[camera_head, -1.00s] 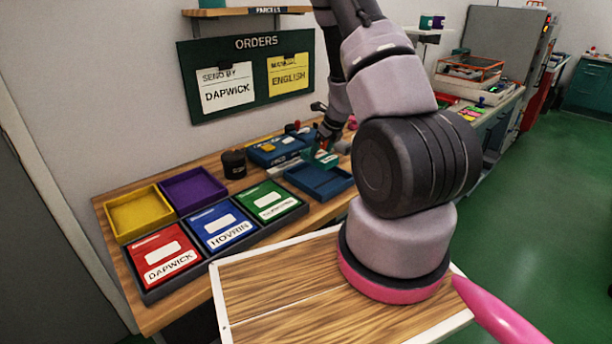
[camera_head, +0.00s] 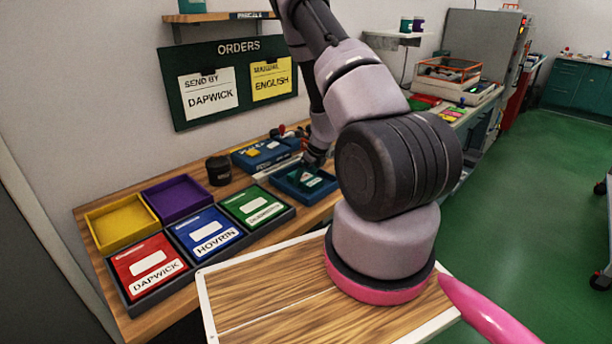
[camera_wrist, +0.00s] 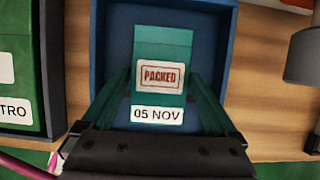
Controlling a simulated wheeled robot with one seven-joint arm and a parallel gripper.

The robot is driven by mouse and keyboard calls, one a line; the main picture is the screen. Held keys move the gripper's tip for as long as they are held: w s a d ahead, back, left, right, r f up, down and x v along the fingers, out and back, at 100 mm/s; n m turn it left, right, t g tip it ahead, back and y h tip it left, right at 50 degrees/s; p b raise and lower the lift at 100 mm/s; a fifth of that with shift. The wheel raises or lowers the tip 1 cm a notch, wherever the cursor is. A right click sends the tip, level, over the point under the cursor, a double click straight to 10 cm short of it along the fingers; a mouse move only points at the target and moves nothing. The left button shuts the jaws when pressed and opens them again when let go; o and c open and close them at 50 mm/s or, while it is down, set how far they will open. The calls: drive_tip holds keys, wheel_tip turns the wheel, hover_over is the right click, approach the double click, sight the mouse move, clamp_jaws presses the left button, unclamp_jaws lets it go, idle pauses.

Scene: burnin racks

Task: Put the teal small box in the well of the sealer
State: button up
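The teal small box (camera_wrist: 162,45) carries a red "PACKED" stamp and a "05 NOV" label. In the wrist view it lies inside the walls of a square blue open well (camera_wrist: 228,35). In the head view the teal box (camera_head: 308,181) shows within the blue well (camera_head: 290,190) on the bench. My gripper (camera_wrist: 160,75) has one finger along each side of the box, and the fingertips appear to meet its sides. In the head view my gripper (camera_head: 312,163) is above the well, partly hidden by my arm. Whether the box rests on the well floor is unclear.
A blue unit (camera_head: 262,153) stands behind the well, and a dark round container (camera_head: 219,170) is to its left. A dark rack with red, blue and green panels (camera_head: 195,262) lies left of the well. Yellow (camera_head: 122,222) and purple (camera_head: 178,200) trays sit behind the rack.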

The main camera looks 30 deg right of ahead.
drive_tip(key=shift+r, duration=0.1)
drive_tip(key=v, duration=1.2)
drive_tip(key=s+a+r+n+y, duration=0.1)
drive_tip(key=a+r+n, duration=0.35)
drive_tip(key=r, duration=0.35)
drive_tip(key=s+a+r+n+t+y, duration=0.1)
drive_tip(key=s+a+r+n, duration=0.1)
drive_tip(key=a+r+n, duration=0.45)
drive_tip(key=s+a+r+n+y, duration=0.1)
drive_tip(key=a+r+n, duration=0.15)
drive_tip(key=r, duration=0.65)
drive_tip(key=s+a+r+n+t+h, duration=0.1)
drive_tip(key=s+r+n, duration=0.5)
drive_tip(key=s, duration=0.3)
drive_tip(key=s+a+r+n+h, duration=0.1)
drive_tip(key=s+a+r+n, duration=0.1)
drive_tip(key=s+r+n, duration=0.5)
drive_tip(key=s+n, duration=0.1)
drive_tip(key=s, duration=0.1)
drive_tip(key=shift+s+a+r+t+h, duration=0.2)
drive_tip(key=shift+s+a+t+h, duration=0.1)
drive_tip(key=shift+t, duration=0.1)
